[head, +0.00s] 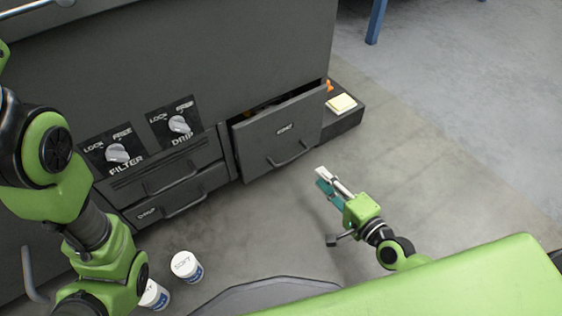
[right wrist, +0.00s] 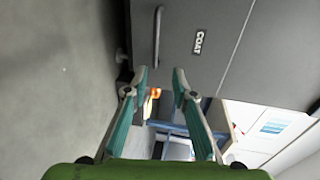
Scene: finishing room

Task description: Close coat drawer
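The coat drawer (head: 255,140) is the dark grey drawer with a COAT label at the right of the cabinet. It is pulled out, with a dark gap into its inside behind the front. Its bar handle (head: 291,156) is low on the front. My right gripper (head: 322,179) is open and empty, to the right of the drawer front and apart from it. In the right wrist view the drawer front (right wrist: 178,25) and the handle (right wrist: 157,38) lie beyond the open fingertips (right wrist: 160,78). My left arm is at the left of the head view; its gripper is out of view.
The cabinet (head: 200,60) has FILTER (head: 117,153) and DRIP (head: 179,124) knobs and other drawers, closed-looking, on the left. Two white cups (head: 186,266) stand below. The floor to the right is clear.

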